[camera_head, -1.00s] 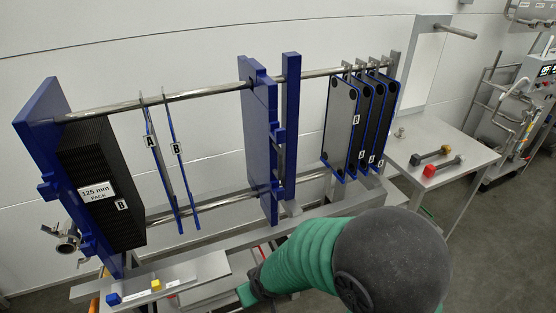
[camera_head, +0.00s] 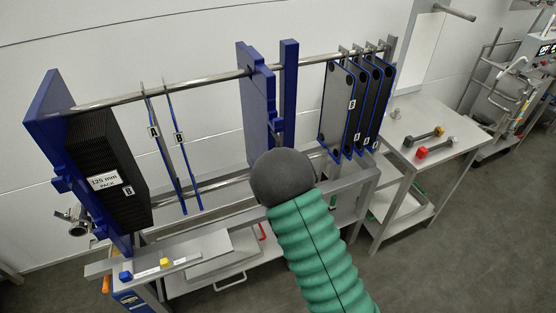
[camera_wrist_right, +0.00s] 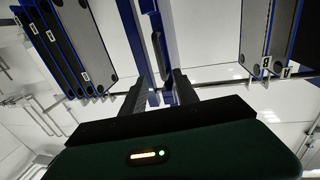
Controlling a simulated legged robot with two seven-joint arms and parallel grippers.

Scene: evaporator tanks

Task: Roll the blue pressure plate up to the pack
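The blue pressure plate (camera_head: 257,105) hangs upright on the rails in mid-frame. The pack (camera_head: 100,165) of dark plates, labelled 125 mm, stands at the left end, with a wide gap between. Thin plates A (camera_head: 163,145) and B (camera_head: 184,155) hang in that gap. My right arm covers the pressure plate's lower part, and its gripper is hidden in the head view. In the right wrist view my right gripper (camera_wrist_right: 161,76) has its fingers apart, pointing at a dark upright handle (camera_wrist_right: 157,52) among blue parts. Contact cannot be told. My left gripper is out of view.
A blue upright post (camera_head: 289,95) stands just right of the pressure plate. Several dark plates (camera_head: 338,105) hang at the rails' right end. A side table (camera_head: 415,125) holds red and yellow-ended tools. A ledge with blue and yellow blocks (camera_head: 164,262) lies at the front left.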

